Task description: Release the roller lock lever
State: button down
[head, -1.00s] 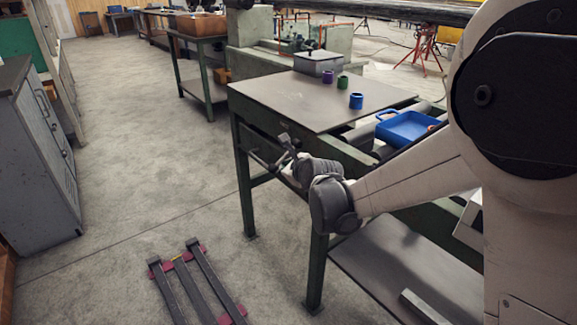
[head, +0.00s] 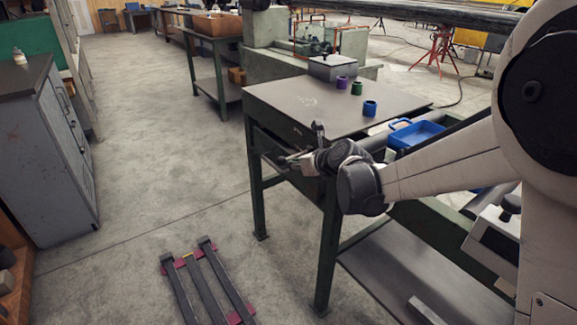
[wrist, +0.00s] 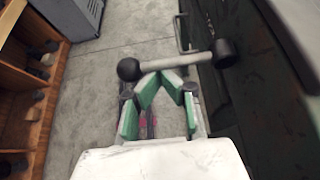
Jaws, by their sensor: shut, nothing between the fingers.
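A grey bar with a black ball at its left end and a black knob at its right end, apparently the roller lock lever (wrist: 180,63), lies across the wrist view beside the dark green bench side. My gripper (wrist: 161,82), with green finger pads, is shut and empty. Its tips appear just below the bar in the picture; whether they touch it cannot be told. In the head view my gripper (head: 289,160) is at the bench's left side, below the tabletop. A dark upright piece (head: 318,129) stands close by; my wrist hides part of this area.
The green bench (head: 330,104) carries a blue cup (head: 369,108), a green cup (head: 356,88), a purple cup (head: 341,82) and a grey box (head: 331,67). A blue tray (head: 416,134) is behind my arm. A dark rack (head: 204,285) lies on otherwise open floor.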

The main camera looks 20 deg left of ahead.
notch_tip(320, 180, up, 2)
jog(key=shift+r+m+g+y+p, duration=0.2)
jog(key=shift+m+g+y+p, duration=0.4)
jog(key=shift+m, duration=0.4)
jog(key=shift+w+d+r, duration=0.1)
jog(key=shift+w+r, duration=0.1)
jog(key=shift+r, duration=0.5)
jog(key=shift+w+r+p, duration=0.15)
jog(key=shift+p, duration=0.15)
notch_tip(320, 180, down, 4)
jog(key=s+b, duration=0.2)
jog(key=b, duration=0.1)
jog(key=p+v, duration=0.3)
jog(key=v, duration=0.6)
jog(key=shift+w+d, duration=0.15)
jog(key=shift+d, duration=0.35)
jog(key=shift+r, duration=0.1)
